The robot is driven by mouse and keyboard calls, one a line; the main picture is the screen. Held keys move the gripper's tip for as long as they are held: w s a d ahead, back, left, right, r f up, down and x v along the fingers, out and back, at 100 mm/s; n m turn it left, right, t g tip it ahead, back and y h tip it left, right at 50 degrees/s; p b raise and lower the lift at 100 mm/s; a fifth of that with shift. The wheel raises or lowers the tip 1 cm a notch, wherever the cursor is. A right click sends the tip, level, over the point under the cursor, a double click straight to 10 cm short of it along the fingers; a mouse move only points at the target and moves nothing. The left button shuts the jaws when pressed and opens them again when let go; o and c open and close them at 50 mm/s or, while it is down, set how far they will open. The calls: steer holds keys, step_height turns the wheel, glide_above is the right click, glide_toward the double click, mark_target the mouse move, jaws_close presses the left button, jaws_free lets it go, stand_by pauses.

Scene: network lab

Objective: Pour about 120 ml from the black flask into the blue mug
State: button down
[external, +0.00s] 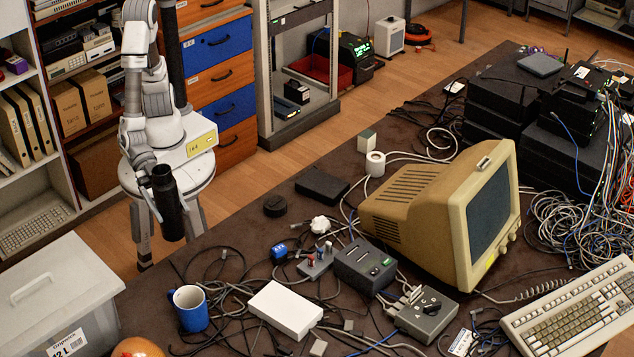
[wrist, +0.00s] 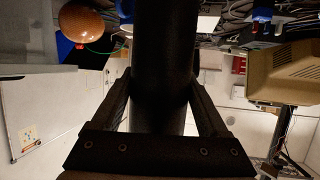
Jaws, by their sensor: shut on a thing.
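The black flask (external: 168,203) is in my gripper (external: 157,180), upright or nearly so, at the table's left edge in the external view. In the wrist view the flask (wrist: 166,60) runs down the middle between the two fingers of my gripper (wrist: 163,95), which are shut on it. The blue mug (external: 189,308) stands upright on the table near the front left, with its handle to the left. It is apart from the flask, below and slightly right of it in the picture. Its inside is light and its contents cannot be made out.
A white box (external: 285,309) lies right of the mug, with loose black cables around both. An orange round object (external: 138,348) is at the front edge. A grey storage bin (external: 55,300) stands at left. A beige monitor (external: 440,205) and grey boxes (external: 365,265) fill the middle.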

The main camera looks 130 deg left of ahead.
steer(key=shift+w, duration=0.1)
steer(key=w+f+b, duration=0.4)
steer(key=w+b, duration=0.4)
steer(key=w, duration=0.1)
steer(key=w+a+f+b, duration=0.1)
steer(key=w+f+b, duration=0.4)
steer(key=w+b, duration=0.3)
steer(key=shift+w+f, duration=0.15)
steer(key=shift+w, duration=0.25)
steer(key=shift+a+r+p, duration=0.1)
steer(key=shift+r+p, duration=0.1)
steer(key=shift+p, duration=0.35)
